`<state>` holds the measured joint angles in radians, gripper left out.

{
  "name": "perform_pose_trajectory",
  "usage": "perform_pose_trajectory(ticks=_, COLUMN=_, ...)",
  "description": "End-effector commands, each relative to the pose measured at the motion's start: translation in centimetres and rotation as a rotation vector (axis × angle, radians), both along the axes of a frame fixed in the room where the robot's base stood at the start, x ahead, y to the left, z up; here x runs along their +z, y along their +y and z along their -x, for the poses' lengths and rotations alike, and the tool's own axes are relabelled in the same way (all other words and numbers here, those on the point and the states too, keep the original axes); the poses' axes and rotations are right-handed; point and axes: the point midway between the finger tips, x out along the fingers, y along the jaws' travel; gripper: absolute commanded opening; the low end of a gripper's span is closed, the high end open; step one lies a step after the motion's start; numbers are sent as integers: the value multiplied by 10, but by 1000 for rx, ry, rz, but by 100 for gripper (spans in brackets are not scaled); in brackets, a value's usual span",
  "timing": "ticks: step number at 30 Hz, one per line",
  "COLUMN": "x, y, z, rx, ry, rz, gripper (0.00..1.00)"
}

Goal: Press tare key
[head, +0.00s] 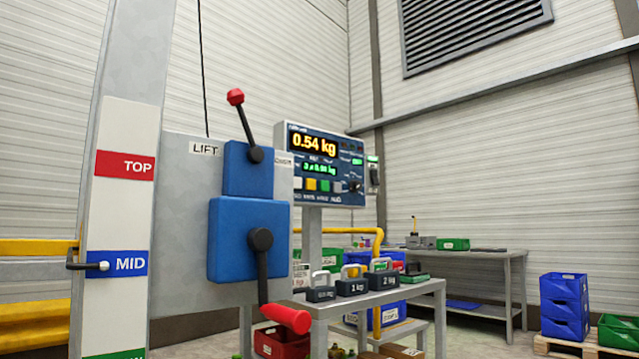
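The scale's control panel (326,165) stands on a post behind the lift panel, right of the picture's middle. Its display (313,144) reads 0.54 kg, and a smaller green line (319,169) shows below it. A row of small keys sits under that: a pale key (297,184), a yellow key (311,185), a green key (324,186) and a grey key (337,187). Their labels are too small to read, so I cannot tell which is the tare key. My gripper is not in view.
A grey lift panel with blue lever boxes (248,239), a red-knobbed lever (236,97) and a red-handled lever (286,318) stands in front. Labelled weights (352,286) sit on a grey table (425,291). Blue crates (564,307) stand at right. Open floor lies right of the table.

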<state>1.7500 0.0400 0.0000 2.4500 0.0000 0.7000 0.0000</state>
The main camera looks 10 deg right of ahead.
Motion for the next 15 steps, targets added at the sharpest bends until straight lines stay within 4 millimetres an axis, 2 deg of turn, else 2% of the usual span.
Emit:
perform_pose_trajectory(ticks=1, x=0, y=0, z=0, rx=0, ry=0, rz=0, gripper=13)
perform_pose_trajectory(ticks=3, x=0, y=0, z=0, rx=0, ry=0, rz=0, gripper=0)
perform_pose_trajectory(ticks=15, x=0, y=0, z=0, rx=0, ry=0, rz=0, gripper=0)
